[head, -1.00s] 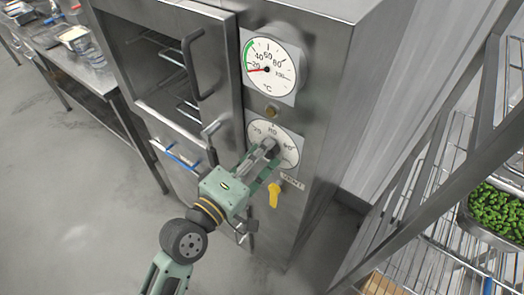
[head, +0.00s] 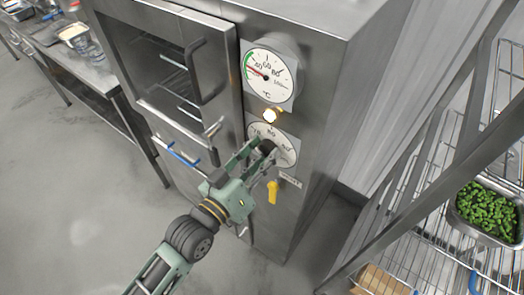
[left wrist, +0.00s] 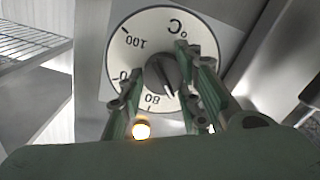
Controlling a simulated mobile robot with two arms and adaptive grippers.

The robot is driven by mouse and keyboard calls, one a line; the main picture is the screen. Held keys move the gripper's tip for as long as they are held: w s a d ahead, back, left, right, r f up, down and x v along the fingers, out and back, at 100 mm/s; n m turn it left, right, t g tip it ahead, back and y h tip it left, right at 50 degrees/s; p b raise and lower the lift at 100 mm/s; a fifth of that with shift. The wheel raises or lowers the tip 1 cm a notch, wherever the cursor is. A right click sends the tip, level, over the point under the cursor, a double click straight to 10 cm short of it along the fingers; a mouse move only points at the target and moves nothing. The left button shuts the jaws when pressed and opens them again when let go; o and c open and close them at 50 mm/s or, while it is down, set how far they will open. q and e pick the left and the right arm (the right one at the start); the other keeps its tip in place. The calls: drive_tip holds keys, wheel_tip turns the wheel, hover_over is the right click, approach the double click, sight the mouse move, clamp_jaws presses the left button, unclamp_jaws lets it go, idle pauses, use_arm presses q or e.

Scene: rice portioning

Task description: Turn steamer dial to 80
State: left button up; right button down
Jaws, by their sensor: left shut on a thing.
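The steamer dial (head: 285,155) is a white disc with a dark knob (left wrist: 165,72) on the steel front, below a round gauge. My left gripper (head: 267,152) is at the dial with a finger on either side of the knob, shut on it. In the left wrist view the dial shows upside down, and the knob's pointed end is close to the 80 mark at the bottom. The fingers hide part of the dial's scale. My right gripper is not in view.
A temperature gauge (head: 275,75) sits above the dial, with a lit lamp (head: 271,115) between them. A wire rack with a tray of green vegetables (head: 490,212) stands at right. A steel table (head: 95,75) is at left.

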use_arm(q)
drive_tip(key=m, duration=0.1)
drive_tip(key=m+p, duration=0.1)
drive_tip(key=m, duration=0.2)
drive_tip(key=shift+d+r+m, duration=0.1)
drive_tip(key=shift+r+m, duration=0.15)
drive_tip(key=shift+m, duration=0.05)
drive_tip(key=shift+f+m+p, duration=0.2)
drive_tip(key=shift+m+p, duration=0.3)
drive_tip(key=shift+m, duration=1.4)
drive_tip(key=shift+f, duration=0.1)
drive_tip(key=o, duration=0.9)
drive_tip(key=shift+c, duration=0.2)
drive_tip(key=shift+o, duration=1)
drive_tip(key=shift+s+d, duration=0.1)
drive_tip(key=shift+d, duration=0.05)
